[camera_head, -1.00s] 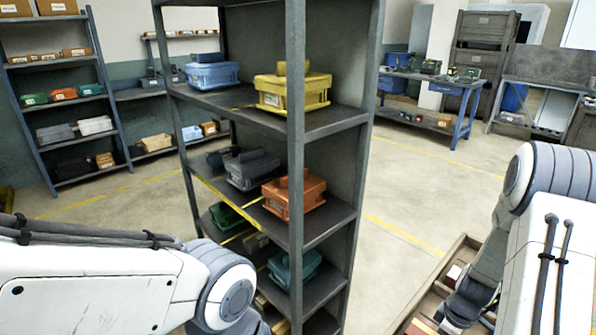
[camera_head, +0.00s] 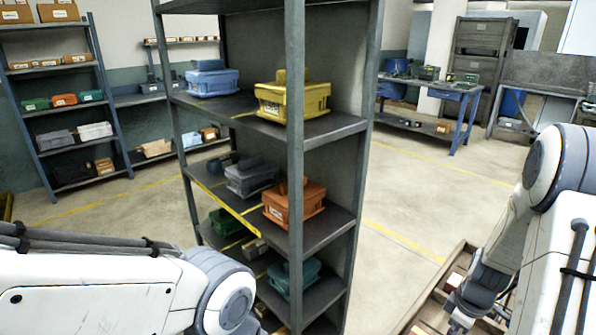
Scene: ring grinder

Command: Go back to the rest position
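My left arm (camera_head: 100,290) comes in from the left and bends at a rounded grey joint in front of the shelf's lower left. Its gripper is not in view. My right arm (camera_head: 545,240) comes down at the right edge. Its far end, with what seems to be my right gripper (camera_head: 460,312), hangs over a wooden crate (camera_head: 425,300) at the bottom right. Its fingers are too small and dark to tell open from shut, and I see nothing clearly held.
A grey metal shelf (camera_head: 296,140) stands close ahead, holding a yellow box (camera_head: 292,103), a blue box (camera_head: 212,83), an orange box (camera_head: 293,205) and a grey box (camera_head: 250,178). Clear floor (camera_head: 420,200) lies to its right. A blue workbench (camera_head: 430,90) stands behind.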

